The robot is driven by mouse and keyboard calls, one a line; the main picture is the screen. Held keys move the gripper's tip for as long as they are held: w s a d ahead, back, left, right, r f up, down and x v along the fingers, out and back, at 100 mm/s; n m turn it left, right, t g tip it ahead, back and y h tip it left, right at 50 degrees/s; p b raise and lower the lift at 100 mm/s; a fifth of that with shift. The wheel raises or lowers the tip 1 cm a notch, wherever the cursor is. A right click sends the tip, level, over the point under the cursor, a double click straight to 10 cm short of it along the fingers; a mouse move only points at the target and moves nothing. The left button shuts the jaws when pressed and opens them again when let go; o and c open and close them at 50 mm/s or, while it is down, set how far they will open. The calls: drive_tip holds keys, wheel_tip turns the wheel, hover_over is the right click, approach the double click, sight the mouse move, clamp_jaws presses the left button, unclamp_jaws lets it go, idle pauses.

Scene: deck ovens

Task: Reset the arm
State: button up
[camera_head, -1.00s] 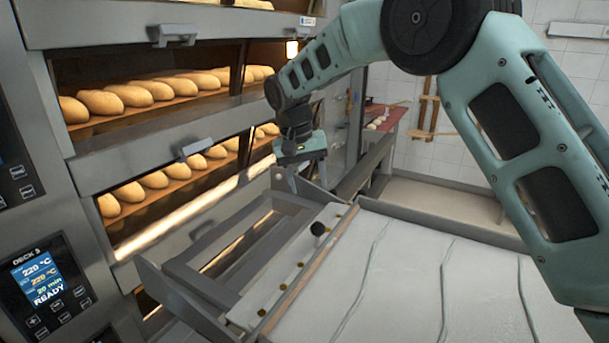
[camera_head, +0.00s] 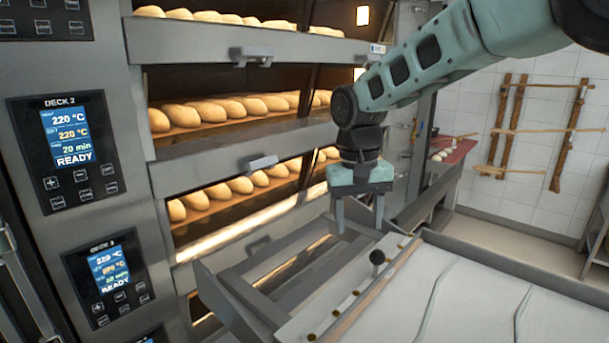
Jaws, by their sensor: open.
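My gripper (camera_head: 358,222) hangs from my teal arm near the middle of the view. Its two fingers point down and stand apart, with nothing seen between them. It is in front of the lower oven deck, above the far end of a grey metal frame (camera_head: 222,292). Whether the fingertips touch the frame I cannot tell. My arm reaches in from the upper right.
The deck oven (camera_head: 140,130) at left holds loaves (camera_head: 225,107) on several levels. A loader with a pale cloth top (camera_head: 440,295) and a black knob (camera_head: 377,257) fills the lower right. A wooden rack (camera_head: 510,125) hangs on the tiled back wall.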

drive_tip(key=s+f+n+b, duration=0.2)
drive_tip(key=s+f, duration=0.3)
drive_tip(key=s, duration=1)
drive_tip(key=s+d+f+n+y+b, duration=0.1)
drive_tip(key=s+f+n, duration=0.4)
drive_tip(key=s, duration=1)
drive_tip(key=shift+b, duration=0.45)
drive_tip(key=shift+d, duration=0.1)
drive_tip(key=shift+c, duration=0.4)
